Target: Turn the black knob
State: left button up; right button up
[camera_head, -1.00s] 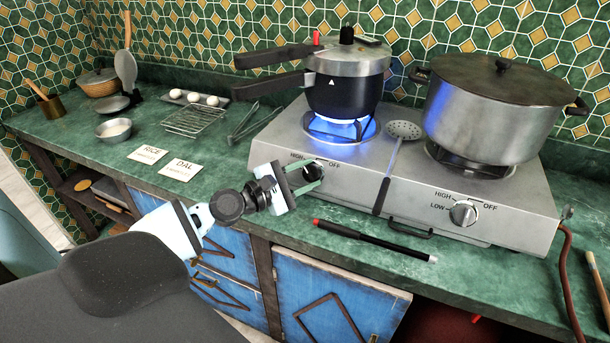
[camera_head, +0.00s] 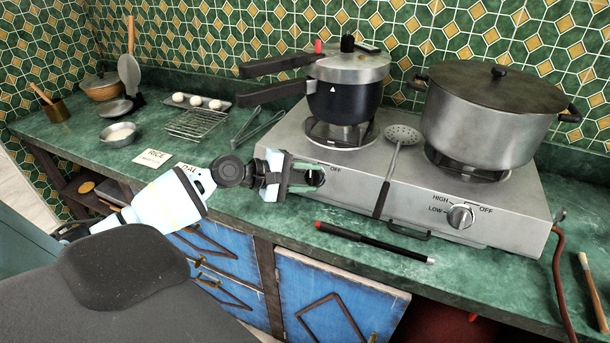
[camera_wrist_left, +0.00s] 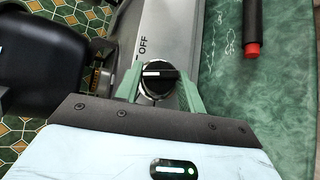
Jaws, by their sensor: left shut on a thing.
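The black knob (camera_head: 315,177) is on the front face of the hotplate (camera_head: 345,192), below the left burner, by the OFF label. My left gripper (camera_head: 308,178) reaches it from the left and is shut on it. In the left wrist view the knob (camera_wrist_left: 158,77) sits between the two green fingers (camera_wrist_left: 158,88), one on each side. Its white pointer line runs sideways in that view. No flame shows under the pressure cooker (camera_head: 345,85). My right gripper is not in view.
A silver knob (camera_head: 461,216) is on the right of the hotplate front. A large pot (camera_head: 490,115) stands on the right burner. A skimmer (camera_head: 392,165) lies across the hotplate. A black lighter with a red end (camera_head: 375,242) lies on the counter in front.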

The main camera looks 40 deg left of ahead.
pick_arm(q)
jog(key=shift+r+m+g, duration=0.1)
jog(key=shift+m+g, duration=0.4)
jog(key=shift+m+g+p, duration=0.3)
jog(key=shift+m+p, duration=0.1)
jog(key=shift+p, duration=0.1)
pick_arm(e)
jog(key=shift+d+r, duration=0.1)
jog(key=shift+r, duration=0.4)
pick_arm(q)
jog(key=shift+f, duration=0.2)
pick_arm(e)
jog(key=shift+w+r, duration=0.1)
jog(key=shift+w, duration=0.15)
pick_arm(q)
jog(key=o, duration=0.7)
jog(key=shift+o, duration=1.2)
jog(key=shift+r, duration=0.1)
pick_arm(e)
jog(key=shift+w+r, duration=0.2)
pick_arm(q)
jog(key=v, duration=0.7)
jog(key=shift+s+r, duration=0.25)
jog(key=shift+s, duration=0.05)
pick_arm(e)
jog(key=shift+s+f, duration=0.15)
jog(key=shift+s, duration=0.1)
